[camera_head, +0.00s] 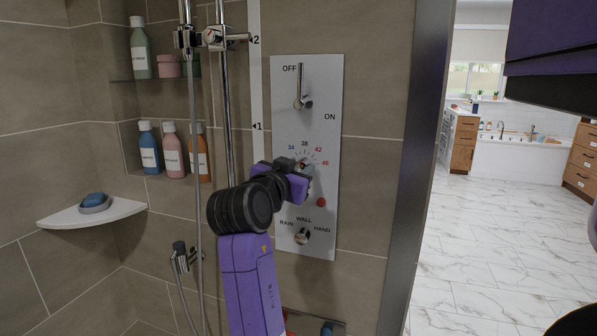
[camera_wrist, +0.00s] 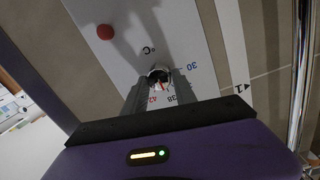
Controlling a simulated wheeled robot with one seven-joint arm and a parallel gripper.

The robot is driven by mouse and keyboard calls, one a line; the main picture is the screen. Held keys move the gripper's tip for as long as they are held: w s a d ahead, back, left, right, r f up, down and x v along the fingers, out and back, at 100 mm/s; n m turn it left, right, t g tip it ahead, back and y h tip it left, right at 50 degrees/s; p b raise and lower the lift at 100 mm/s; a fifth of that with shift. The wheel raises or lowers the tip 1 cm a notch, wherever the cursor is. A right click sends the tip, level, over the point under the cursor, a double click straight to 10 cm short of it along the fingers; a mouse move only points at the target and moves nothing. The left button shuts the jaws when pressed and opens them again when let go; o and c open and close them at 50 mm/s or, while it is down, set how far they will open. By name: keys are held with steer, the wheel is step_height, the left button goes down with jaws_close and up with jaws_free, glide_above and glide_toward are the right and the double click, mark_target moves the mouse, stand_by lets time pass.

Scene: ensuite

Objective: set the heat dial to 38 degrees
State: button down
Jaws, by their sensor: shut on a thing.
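The heat dial (camera_head: 304,165) is a small chrome knob on the grey shower panel (camera_head: 329,100), with 34, 38, 42 and 46 printed around it. My gripper (camera_head: 301,170) reaches it from the lower left and hides part of it. In the wrist view the dial (camera_wrist: 159,72) sits between the two fingertips of my gripper (camera_wrist: 160,82), which is shut on it. A thin red mark shows near the dial on the side of the 38 and 42. The exact number it points to is unclear.
A lever (camera_head: 300,88) above the dial has OFF and ON labels. A red button (camera_head: 321,202) and a RAIN/WALL/HAND selector (camera_head: 301,237) lie below. The shower rail (camera_head: 226,120) and hose (camera_head: 195,150) stand left. Bottles fill wall niches.

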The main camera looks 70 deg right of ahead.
steer(key=c, duration=1)
jaws_free()
steer(key=shift+a, duration=0.1)
steer(key=a, duration=0.7)
steer(key=shift+s+a+r, duration=0.15)
steer(key=shift+a+r, duration=0.05)
steer(key=shift+a, duration=0.1)
